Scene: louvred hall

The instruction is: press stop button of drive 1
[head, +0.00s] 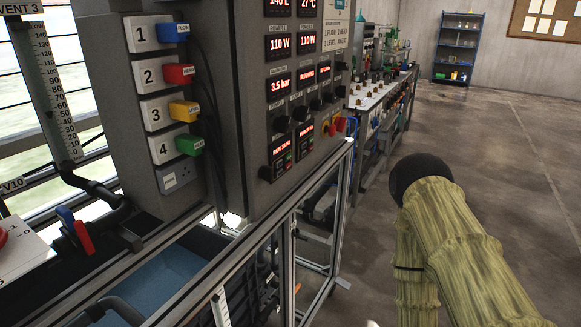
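The grey control cabinet (236,110) stands left of centre in the head view. Low on its right-hand face are two small black drive units, a left one (281,157) and a right one (305,141). Each has a lit red display and small coloured buttons beside it. Their labels are too small to read, so I cannot tell which is drive 1 or pick out its stop button. My arm, in a yellow-green sleeve, shows at the lower right, apart from the cabinet. My gripper is not in view.
Numbered sockets with coloured plugs (179,73) are on the cabinet's left face. A metal frame rail (262,241) runs below it. Red and yellow controls (338,125) sit right of the drives. A long bench (372,94) stands behind. The floor (500,170) at right is clear.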

